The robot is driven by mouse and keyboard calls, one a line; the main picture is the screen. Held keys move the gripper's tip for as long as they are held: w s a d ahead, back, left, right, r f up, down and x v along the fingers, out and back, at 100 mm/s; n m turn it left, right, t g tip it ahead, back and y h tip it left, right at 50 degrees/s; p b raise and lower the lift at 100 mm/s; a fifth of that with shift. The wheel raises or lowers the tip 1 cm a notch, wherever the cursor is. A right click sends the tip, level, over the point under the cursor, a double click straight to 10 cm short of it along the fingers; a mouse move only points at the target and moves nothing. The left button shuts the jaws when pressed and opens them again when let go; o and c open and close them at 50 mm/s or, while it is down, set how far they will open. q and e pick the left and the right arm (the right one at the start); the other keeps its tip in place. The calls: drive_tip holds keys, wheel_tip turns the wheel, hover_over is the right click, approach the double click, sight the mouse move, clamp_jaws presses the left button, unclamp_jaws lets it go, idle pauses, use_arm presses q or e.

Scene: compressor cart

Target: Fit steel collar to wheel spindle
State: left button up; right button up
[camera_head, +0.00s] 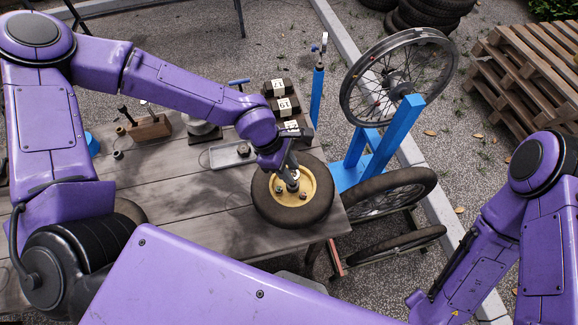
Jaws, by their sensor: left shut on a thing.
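A small wheel with a black tyre (265,206) and a yellow hub (309,190) lies flat near the right end of the wooden table. My left gripper (292,181) points down over the middle of the hub. It is shut on a small steel piece, apparently the collar (293,186), at the wheel spindle. The fingers hide most of the spindle, so I cannot tell whether the collar is around it or just above it. My right arm shows at the lower right, but its gripper is out of view.
The table (205,215) is bare left of the wheel. Behind are a metal tray (231,155), numbered dark blocks (287,105) and a wooden block with tools (149,129). A blue stand (384,148) with a spoked rim (398,77) stands right of the table.

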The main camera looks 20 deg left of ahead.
use_arm(q)
drive_tip(key=shift+f+b, duration=1.25)
drive_tip(key=shift+f, duration=0.95)
drive_tip(key=o, duration=1.6)
drive_tip(key=shift+c, duration=0.2)
drive_tip(key=shift+r, duration=0.15)
drive_tip(key=p+v, duration=0.6)
drive_tip(key=p, duration=0.2)
drive_tip(key=shift+a+r, duration=0.25)
drive_tip(key=shift+r, duration=0.1)
drive_tip(key=v, duration=1)
drive_tip(key=shift+r+b, duration=0.3)
drive_tip(key=shift+b, duration=0.15)
